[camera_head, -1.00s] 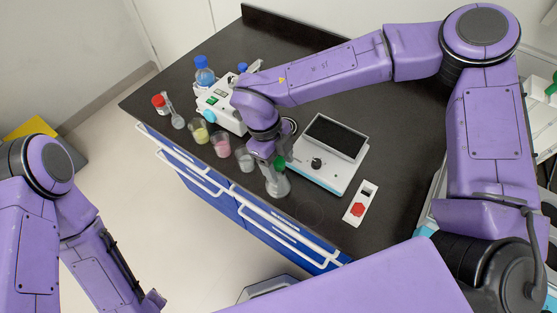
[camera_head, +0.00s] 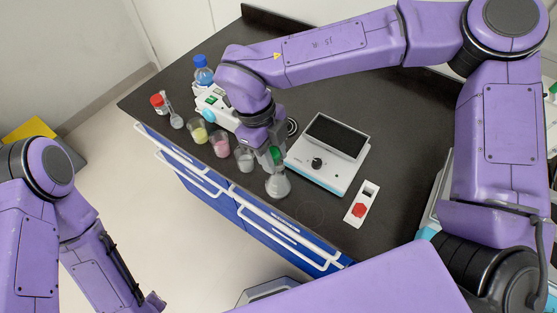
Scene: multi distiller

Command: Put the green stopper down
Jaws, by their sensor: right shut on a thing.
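The green stopper (camera_head: 276,157) is small in the head view, right above or at the mouth of a clear conical flask (camera_head: 278,187). I cannot tell whether stopper and flask touch. My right gripper (camera_head: 273,150) comes down from above and is shut on the stopper; the wrist hides part of it. The flask stands upright near the front edge of the dark bench (camera_head: 400,195). My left gripper (camera_head: 153,301) hangs low at the lower left, away from the bench, and its jaws are too unclear to read.
Beakers with yellow (camera_head: 199,132), pink (camera_head: 221,146) and clear (camera_head: 245,160) contents stand left of the flask. A white device with a dark plate (camera_head: 325,160) is at its right, beside a red-button switch (camera_head: 360,209). A blue-capped bottle (camera_head: 203,72) stands farther back.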

